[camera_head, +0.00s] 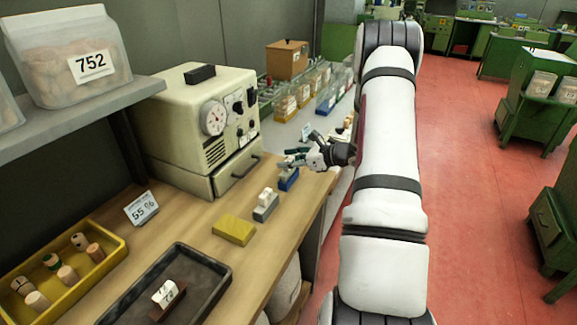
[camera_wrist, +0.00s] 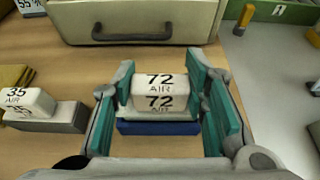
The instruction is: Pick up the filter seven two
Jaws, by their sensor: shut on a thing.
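The filter seven two (camera_wrist: 159,92) is a white block marked "72 AIR". In the wrist view it sits between the teal finger pads of my gripper (camera_wrist: 160,76), which is shut on it. A blue block (camera_wrist: 158,128) is right below the filter; I cannot tell whether they still touch. In the head view my gripper (camera_head: 297,158) is over the blue block (camera_head: 289,181) near the bench's right edge, and the fingers mostly hide the filter.
A white filter marked "35 AIR" (camera_wrist: 28,101) sits on a grey block (camera_head: 266,208) to the left. A yellow block (camera_head: 233,230), a dark tray (camera_head: 222,284) and a cream machine (camera_head: 170,115) with a drawer (camera_head: 236,174) stand nearby.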

